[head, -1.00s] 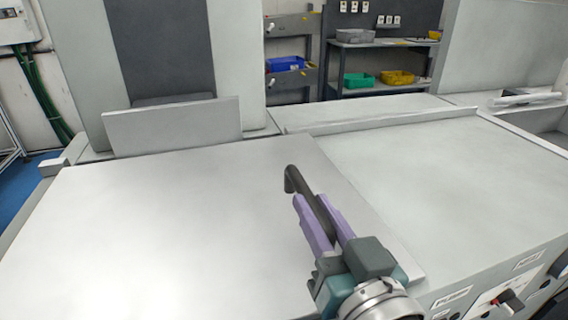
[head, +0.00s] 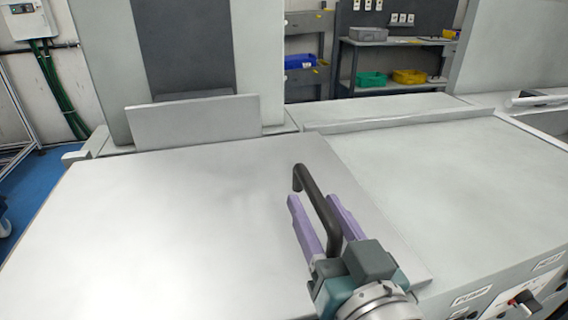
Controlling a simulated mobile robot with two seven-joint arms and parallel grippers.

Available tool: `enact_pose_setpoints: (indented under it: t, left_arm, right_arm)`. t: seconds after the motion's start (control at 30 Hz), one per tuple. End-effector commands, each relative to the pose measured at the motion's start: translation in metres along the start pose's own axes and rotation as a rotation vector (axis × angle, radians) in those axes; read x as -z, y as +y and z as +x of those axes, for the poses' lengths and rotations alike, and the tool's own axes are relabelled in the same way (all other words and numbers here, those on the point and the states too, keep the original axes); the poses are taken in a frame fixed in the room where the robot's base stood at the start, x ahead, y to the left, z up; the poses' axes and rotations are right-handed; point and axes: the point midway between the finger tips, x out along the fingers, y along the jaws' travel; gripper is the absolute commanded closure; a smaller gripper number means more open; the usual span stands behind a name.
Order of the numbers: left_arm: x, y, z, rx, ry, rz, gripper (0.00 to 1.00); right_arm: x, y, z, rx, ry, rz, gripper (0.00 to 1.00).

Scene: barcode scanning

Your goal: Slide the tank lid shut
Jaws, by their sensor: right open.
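The tank lid (head: 150,215) is a large flat light-grey panel across the left and middle of the head view. A dark bar handle (head: 316,200) stands near its right edge. My right gripper (head: 318,212) reaches in from the bottom, with its two purple fingers apart on either side of the handle. The handle's near end is hidden behind the gripper body. The tank opening does not show in this view. My left gripper is not in view.
A flat grey surface (head: 440,180) lies right of the lid, with a control panel (head: 500,305) at the lower right. An upright plate (head: 194,123) and a tall cabinet (head: 245,60) stand behind the lid. Shelves with bins (head: 410,76) are at the back.

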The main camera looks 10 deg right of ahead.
Motion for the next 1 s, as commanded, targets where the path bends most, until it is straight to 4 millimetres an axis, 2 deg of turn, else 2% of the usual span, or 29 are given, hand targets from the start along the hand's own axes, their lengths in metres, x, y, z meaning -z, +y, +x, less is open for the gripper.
enact_pose_setpoints:
  t: [0.27,0.7,0.8,1.0]
  left_arm:
    - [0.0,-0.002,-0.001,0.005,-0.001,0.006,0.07]
    - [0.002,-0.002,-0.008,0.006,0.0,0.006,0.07]
    - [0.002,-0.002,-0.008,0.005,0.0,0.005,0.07]
    - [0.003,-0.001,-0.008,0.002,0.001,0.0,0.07]
  right_arm:
    - [0.0,0.001,-0.006,-0.002,-0.001,-0.002,0.48]
    - [-0.001,0.001,-0.086,-0.001,-0.003,-0.001,0.48]
    - [0.0,0.001,-0.095,-0.001,-0.001,-0.001,0.48]
    - [0.0,0.0,-0.1,0.0,0.0,-0.001,0.48]
